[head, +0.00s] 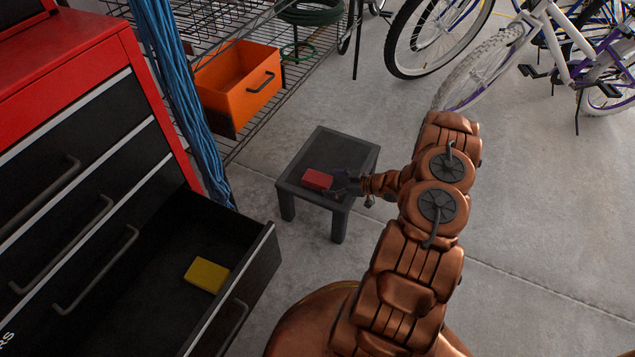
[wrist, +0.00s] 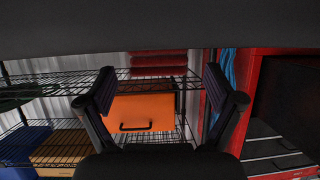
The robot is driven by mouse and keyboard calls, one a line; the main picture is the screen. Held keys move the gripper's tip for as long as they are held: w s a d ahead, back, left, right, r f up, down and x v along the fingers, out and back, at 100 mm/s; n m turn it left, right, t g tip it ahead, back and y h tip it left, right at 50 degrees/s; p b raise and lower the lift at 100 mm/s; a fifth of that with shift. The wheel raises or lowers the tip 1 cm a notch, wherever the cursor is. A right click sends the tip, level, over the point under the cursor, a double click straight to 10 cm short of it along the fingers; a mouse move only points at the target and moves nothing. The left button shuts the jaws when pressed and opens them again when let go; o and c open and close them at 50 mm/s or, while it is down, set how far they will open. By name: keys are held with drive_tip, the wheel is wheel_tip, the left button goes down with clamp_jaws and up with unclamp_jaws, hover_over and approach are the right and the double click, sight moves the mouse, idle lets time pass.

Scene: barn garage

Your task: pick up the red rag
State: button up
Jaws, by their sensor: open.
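The red rag (head: 317,179) is a folded block lying on the small dark table (head: 335,146). My gripper (head: 341,183) is low over the table, just right of the rag. In the wrist view, which appears upside down, the rag (wrist: 158,63) shows ahead between the two open fingers (wrist: 159,80). The fingers are apart and hold nothing. I cannot tell how much gap is left between the fingertips and the rag.
A red tool chest (head: 70,50) stands at the left; its open drawer (head: 262,258) holds a yellow block (head: 206,275). An orange bin (head: 240,88) sits on a wire shelf behind the table. Bicycles (head: 480,75) stand at the back right. Floor right of my arm is clear.

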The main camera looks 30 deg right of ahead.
sight(317, 181)
drive_tip(key=shift+b+x, duration=0.35)
drive_tip(key=shift+x, duration=1.35)
drive_tip(key=shift+d, duration=0.1)
drive_tip(key=shift+c, duration=0.2)
drive_tip(key=c, duration=1)
drive_tip(key=shift+c, duration=0.2)
